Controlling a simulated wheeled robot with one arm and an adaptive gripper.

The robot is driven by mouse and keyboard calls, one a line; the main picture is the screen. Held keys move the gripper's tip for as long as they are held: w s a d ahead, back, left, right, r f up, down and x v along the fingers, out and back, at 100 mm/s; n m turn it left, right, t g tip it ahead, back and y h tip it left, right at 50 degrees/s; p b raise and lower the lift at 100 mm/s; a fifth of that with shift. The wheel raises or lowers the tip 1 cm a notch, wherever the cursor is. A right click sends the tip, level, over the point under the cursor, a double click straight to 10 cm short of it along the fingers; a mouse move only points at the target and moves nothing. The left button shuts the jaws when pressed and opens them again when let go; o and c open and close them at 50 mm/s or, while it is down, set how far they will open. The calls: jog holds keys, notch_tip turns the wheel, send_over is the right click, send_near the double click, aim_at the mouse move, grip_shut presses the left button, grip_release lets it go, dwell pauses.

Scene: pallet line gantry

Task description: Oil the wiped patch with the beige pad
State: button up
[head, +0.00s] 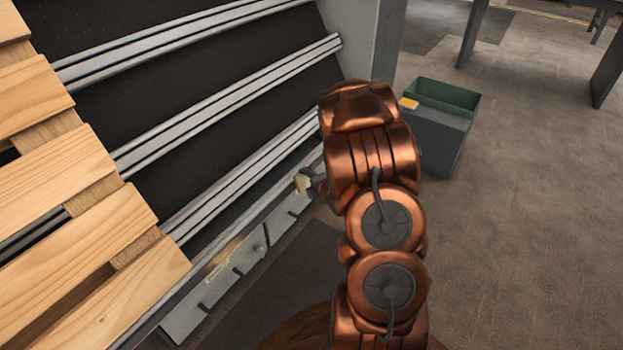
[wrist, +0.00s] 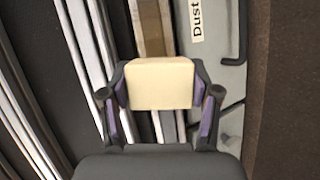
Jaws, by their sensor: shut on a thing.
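My gripper (wrist: 160,95) is shut on the beige pad (wrist: 160,84), a pale block held flat between the two fingers. The pad (head: 303,183) also shows in the head view, at the near edge of the conveyor, with my gripper (head: 311,183) partly hidden by my arm. A brownish patch (wrist: 150,28) lies on the edge rail beyond the pad in the wrist view. It shows as a tan smear (head: 226,252) in the head view, apart from the pad to the lower left. I cannot tell how clean it is.
A grey panel (wrist: 228,60) with a label starting "Dust" (wrist: 197,20) and dark handles runs beside the rail. A wooden pallet (head: 70,200) sits on the conveyor at left.

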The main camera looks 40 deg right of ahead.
jog(key=shift+s+a, duration=0.1)
jog(key=shift+a, duration=0.4)
jog(key=shift+d+r+p, duration=0.15)
jog(key=shift+d+p, duration=0.15)
jog(key=shift+d, duration=0.4)
jog(key=shift+w+d+p, duration=0.5)
jog(key=shift+w+d, duration=0.15)
jog(key=shift+d, duration=1.2)
jog(key=shift+w+d+p, duration=0.45)
jog(key=shift+w+d, duration=0.15)
jog(key=shift+d, duration=1.25)
jog(key=shift+w+d+p, duration=0.5)
jog(key=shift+w+d, duration=0.15)
jog(key=shift+d, duration=1.2)
jog(key=d, duration=0.3)
jog(key=shift+w+p, duration=0.35)
jog(key=shift+p, duration=0.05)
